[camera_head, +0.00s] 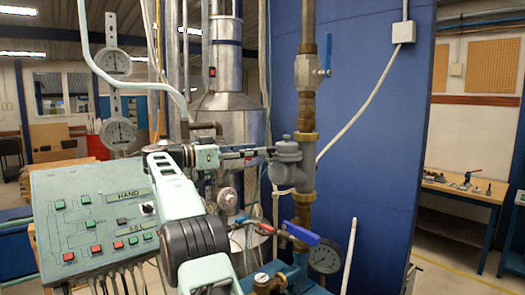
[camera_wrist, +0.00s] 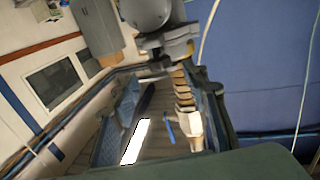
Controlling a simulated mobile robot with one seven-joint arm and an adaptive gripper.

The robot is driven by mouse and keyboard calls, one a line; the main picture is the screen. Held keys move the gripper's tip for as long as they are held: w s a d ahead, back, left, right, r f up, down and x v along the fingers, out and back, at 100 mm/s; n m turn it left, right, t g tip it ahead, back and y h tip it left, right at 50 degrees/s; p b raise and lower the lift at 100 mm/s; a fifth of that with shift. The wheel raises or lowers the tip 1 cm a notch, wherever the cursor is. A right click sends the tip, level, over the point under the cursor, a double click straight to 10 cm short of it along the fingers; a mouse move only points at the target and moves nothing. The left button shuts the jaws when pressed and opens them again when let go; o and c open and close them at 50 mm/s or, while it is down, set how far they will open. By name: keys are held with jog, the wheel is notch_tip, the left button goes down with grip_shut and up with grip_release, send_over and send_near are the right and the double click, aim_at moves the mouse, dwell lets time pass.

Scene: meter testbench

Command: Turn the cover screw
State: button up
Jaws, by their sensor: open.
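The grey meter (camera_head: 287,151) is mounted on the side of the vertical pipe, in front of the blue panel. Its rounded grey body also shows at the top of the wrist view (camera_wrist: 147,13). A small knob-like part (camera_head: 287,137) sits on top of the meter; I cannot tell for certain whether it is the cover screw. My gripper (camera_head: 264,152) is open and points right, with its fingertips close beside the meter's left side. I cannot tell whether they touch it. Nothing shows held between the fingers.
A valve with a blue handle (camera_head: 326,71) is above the meter. Red (camera_head: 266,228) and blue (camera_head: 301,234) handles and a pressure gauge (camera_head: 324,257) are below. A control panel (camera_head: 95,220) stands at left under two dial gauges (camera_head: 113,62). A white hose hangs nearby.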

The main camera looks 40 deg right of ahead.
jog(key=w+a, duration=0.1)
jog(key=a, duration=0.6)
jog(key=shift+a, duration=0.4)
